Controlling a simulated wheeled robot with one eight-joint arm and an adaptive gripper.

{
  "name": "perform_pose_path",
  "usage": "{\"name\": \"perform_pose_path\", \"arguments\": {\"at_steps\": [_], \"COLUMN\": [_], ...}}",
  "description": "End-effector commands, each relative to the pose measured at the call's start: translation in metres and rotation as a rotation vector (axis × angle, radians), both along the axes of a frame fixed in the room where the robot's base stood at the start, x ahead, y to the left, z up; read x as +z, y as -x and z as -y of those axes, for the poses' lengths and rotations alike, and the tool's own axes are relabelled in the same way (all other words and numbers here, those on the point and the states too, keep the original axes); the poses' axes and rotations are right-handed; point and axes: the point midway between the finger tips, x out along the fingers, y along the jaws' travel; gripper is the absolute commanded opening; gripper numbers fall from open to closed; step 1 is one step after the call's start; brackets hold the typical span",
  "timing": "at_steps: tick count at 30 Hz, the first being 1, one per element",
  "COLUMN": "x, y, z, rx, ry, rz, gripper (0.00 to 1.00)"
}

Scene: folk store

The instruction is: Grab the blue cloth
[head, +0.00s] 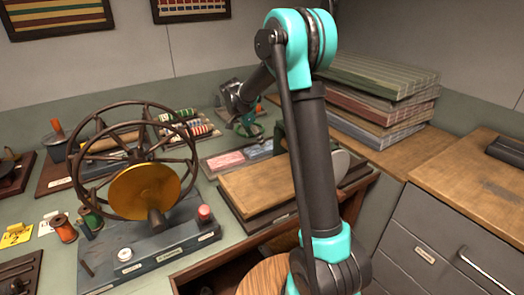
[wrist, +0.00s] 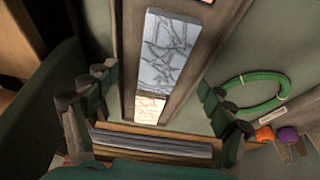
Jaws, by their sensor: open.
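The blue cloth (head: 258,150) lies flat in a shallow tray on the green counter, beside a pink cloth (head: 226,160). In the wrist view the blue cloth (wrist: 166,50) is a pale blue-grey creased patch, with a cream cloth (wrist: 150,110) just below it. My gripper (wrist: 155,98) is open, its fingers spread to the left and right of the tray strip with nothing between them. In the head view my gripper (head: 247,126) is behind the tray, partly hard to make out.
A green coil (wrist: 255,92) lies right of the fingers. A wooden board (head: 262,188) sits in front of the tray. A spinning wheel device (head: 135,170) stands left. Stacked striped cloths (head: 380,90) are at right. Thread spools (head: 186,128) are left of the gripper.

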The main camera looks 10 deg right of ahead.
Motion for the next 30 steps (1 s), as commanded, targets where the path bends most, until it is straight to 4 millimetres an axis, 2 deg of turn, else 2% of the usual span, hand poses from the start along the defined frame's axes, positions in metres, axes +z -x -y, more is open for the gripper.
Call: {"name": "perform_pose_path", "arguments": {"at_steps": [7,16,23,30], "x": [-0.012,-0.047,-0.05,-0.05], "y": [-0.004,-0.013,-0.013,-0.013], "z": [0.005,0.02,0.021,0.021], "rx": [0.0,-0.001,0.0,0.0], "ry": [0.0,0.0,0.0,0.0], "rz": [0.0,0.001,0.001,0.0], "gripper": [0.83,0.83,0.83,0.55]}}
